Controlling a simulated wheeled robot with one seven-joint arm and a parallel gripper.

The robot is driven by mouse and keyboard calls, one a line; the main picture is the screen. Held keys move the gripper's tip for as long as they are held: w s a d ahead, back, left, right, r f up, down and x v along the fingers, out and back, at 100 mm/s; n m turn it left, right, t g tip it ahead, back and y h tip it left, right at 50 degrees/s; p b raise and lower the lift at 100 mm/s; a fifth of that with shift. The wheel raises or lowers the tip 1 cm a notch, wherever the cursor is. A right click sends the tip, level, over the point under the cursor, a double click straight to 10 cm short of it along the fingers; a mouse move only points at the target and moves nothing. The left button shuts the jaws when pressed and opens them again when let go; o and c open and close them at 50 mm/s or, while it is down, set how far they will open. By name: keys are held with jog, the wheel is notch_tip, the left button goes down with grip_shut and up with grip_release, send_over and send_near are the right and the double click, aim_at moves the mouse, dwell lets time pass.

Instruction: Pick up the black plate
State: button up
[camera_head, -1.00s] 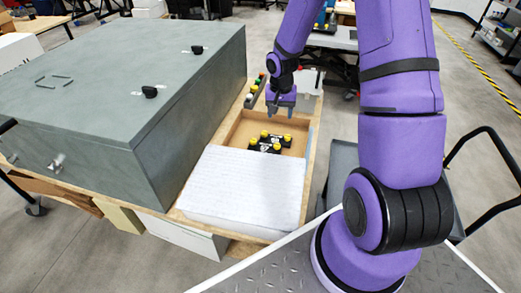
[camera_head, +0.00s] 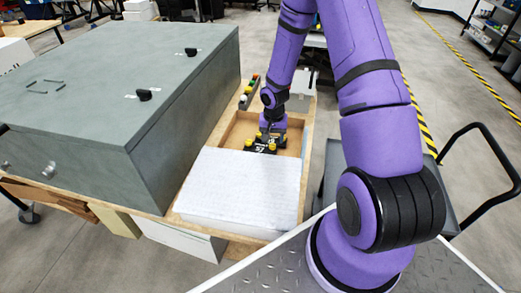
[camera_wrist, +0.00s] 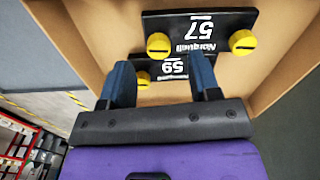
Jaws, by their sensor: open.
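Two black plates with yellow knobs lie in a shallow wooden tray. In the wrist view one black plate, marked 57 (camera_wrist: 200,32), lies farther up the picture. The other, marked 59 (camera_wrist: 172,70), is partly hidden behind my gripper's fingers. In the head view a black plate (camera_head: 262,149) shows just below my gripper (camera_head: 270,136). My gripper (camera_wrist: 165,85) is open and empty in the wrist view, its two blue fingers pointing down over the plate marked 59. I cannot tell whether the fingers touch it.
The wooden tray (camera_head: 232,133) has low walls. A white panel (camera_head: 243,188) covers its near part. A large grey cabinet (camera_head: 110,85) stands close on the left. A strip with coloured buttons (camera_head: 249,92) lies beyond the tray.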

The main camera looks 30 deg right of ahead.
aim_at(273, 145)
jog(key=shift+f, duration=1.95)
jog(key=shift+d, duration=0.1)
grip_shut()
jog(key=shift+r, duration=0.1)
